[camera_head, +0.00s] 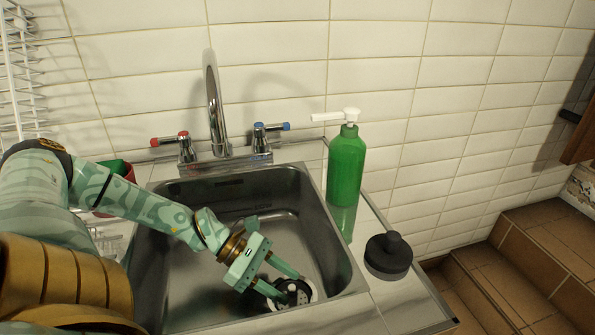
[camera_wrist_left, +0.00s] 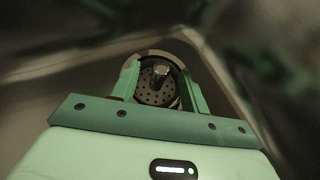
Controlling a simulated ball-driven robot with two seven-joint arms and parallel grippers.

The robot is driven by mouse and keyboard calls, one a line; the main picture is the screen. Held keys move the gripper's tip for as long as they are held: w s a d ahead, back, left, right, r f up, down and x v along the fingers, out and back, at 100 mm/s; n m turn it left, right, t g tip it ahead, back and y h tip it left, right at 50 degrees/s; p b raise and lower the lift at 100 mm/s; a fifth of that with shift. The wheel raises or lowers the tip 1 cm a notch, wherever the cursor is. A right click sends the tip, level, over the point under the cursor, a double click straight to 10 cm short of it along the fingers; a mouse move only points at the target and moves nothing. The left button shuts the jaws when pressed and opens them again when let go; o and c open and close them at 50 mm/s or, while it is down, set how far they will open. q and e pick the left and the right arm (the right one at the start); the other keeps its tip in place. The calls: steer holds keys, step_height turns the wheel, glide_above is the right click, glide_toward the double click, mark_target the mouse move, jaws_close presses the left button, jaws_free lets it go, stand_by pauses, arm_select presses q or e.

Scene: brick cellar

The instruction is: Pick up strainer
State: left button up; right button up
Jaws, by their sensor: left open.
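The strainer (camera_head: 299,291) is a small round dark piece with holes and a pale rim, low in the near right part of the metal sink (camera_head: 165,262). In the left wrist view the strainer (camera_wrist_left: 157,84) shows its perforated face and a central knob. My left gripper (camera_head: 281,283) reaches down into the sink, its fingers open on either side of the strainer. In the wrist view the fingers (camera_wrist_left: 160,92) flank it left and right. I cannot tell whether they touch it. My right gripper is not in view.
A chrome faucet (camera_head: 214,105) with red and blue handles stands behind the sink. A green pump bottle (camera_head: 346,170) and a dark round lidded object (camera_head: 388,257) stand on the right counter. A white wire rack (camera_head: 18,75) is at the far left.

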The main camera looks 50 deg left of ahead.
arm_select(q)
steer(key=shift+d+f, duration=0.15)
steer(key=shift+d, duration=0.05)
jaws_close()
steer(key=shift+r, duration=0.2)
